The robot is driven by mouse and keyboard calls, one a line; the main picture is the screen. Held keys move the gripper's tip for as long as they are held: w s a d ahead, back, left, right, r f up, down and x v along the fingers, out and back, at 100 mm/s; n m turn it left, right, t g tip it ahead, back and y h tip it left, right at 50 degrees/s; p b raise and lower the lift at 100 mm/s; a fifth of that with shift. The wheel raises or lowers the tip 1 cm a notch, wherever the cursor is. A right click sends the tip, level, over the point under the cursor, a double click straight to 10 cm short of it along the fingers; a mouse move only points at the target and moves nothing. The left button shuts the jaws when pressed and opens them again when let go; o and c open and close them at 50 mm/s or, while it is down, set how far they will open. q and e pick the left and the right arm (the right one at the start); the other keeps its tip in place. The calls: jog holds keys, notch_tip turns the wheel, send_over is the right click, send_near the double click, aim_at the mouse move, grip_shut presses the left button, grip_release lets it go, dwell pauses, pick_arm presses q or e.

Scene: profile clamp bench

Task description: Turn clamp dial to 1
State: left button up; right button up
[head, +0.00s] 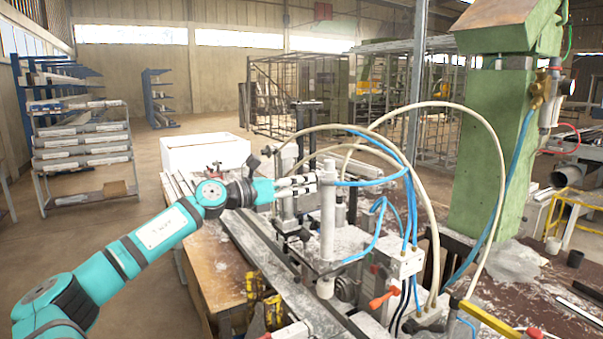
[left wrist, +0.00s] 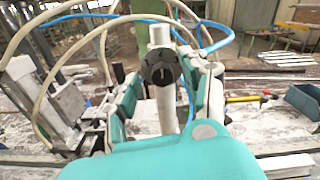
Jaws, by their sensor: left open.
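The clamp dial (left wrist: 160,69) is a dark round knob with a slot across its face, on the front of a white upright cylinder (left wrist: 161,38). In the left wrist view it lies between the two fingers of my left gripper (left wrist: 164,80), with a gap on both sides. The gripper is open and holds nothing. In the head view my left gripper (head: 312,184) reaches the upper part of the cylinder (head: 327,220) from the left. The dial is not clearly visible there, and I cannot read its markings. My right gripper is not in view.
Blue and cream hoses (head: 437,190) arch over the clamp machine, close to the cylinder. An orange-red handle (head: 385,298) sticks out in front. A green column (head: 487,160) stands at right, and a white box (head: 205,153) behind my arm.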

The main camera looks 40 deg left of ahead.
pick_arm(q)
jog(key=shift+w+d, duration=0.2)
jog(key=shift+w, duration=0.05)
jog(key=c, duration=0.4)
grip_shut()
jog(key=n+p, duration=0.2)
jog(key=n, duration=1)
jog(key=shift+r, duration=0.1)
dwell(0.6)
